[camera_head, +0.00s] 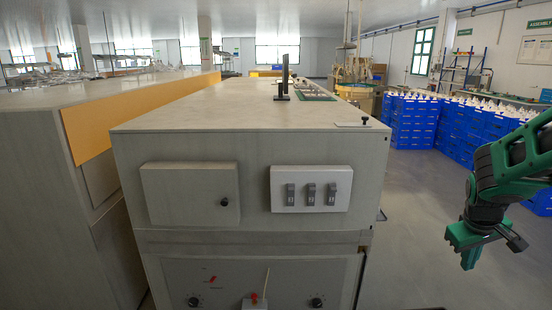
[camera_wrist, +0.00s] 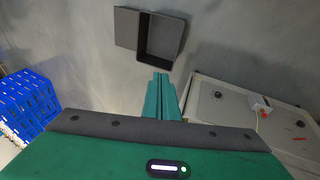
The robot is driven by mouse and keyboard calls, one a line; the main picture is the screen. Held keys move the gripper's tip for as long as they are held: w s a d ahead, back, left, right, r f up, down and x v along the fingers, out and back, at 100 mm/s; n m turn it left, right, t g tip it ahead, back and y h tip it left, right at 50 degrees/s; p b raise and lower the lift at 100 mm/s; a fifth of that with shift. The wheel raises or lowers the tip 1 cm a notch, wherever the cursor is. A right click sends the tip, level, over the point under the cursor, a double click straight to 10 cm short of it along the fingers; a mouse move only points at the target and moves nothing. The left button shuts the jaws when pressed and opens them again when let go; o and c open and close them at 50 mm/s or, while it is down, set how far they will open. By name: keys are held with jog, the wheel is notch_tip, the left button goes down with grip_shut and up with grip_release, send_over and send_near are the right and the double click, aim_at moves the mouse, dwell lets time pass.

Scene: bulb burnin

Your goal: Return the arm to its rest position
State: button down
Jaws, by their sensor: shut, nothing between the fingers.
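My gripper (camera_head: 470,262) shows at the right of the head view, green and dark grey, hanging at the end of my bent arm (camera_head: 510,165). It is out to the right of the grey bench and touches nothing there. In the wrist view the green fingers (camera_wrist: 160,98) are together with nothing between them. They point over the grey floor, towards a dark open box.
The bench (camera_head: 240,115) has three switches (camera_head: 311,194) on its front. Below them is a panel with knobs (camera_head: 317,302). Blue crates (camera_head: 412,122) are stacked at the back right. The dark box (camera_wrist: 158,45) stands on the floor (camera_wrist: 225,60). Open floor lies right of the bench.

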jog(key=s+a+r+m+g+y, duration=0.1)
jog(key=s+a+r+m, duration=0.1)
jog(key=s, duration=1)
jog(key=s+a+r+m+g+y, duration=0.1)
jog(key=s+a+m, duration=0.4)
jog(key=s, duration=0.6)
jog(key=shift+s+a+r+g+y, duration=0.4)
jog(key=shift+a+r+y, duration=0.25)
jog(key=shift+y, duration=0.15)
jog(key=shift+w+f, duration=0.25)
jog(key=shift+w, duration=0.4)
jog(key=shift+w, duration=0.15)
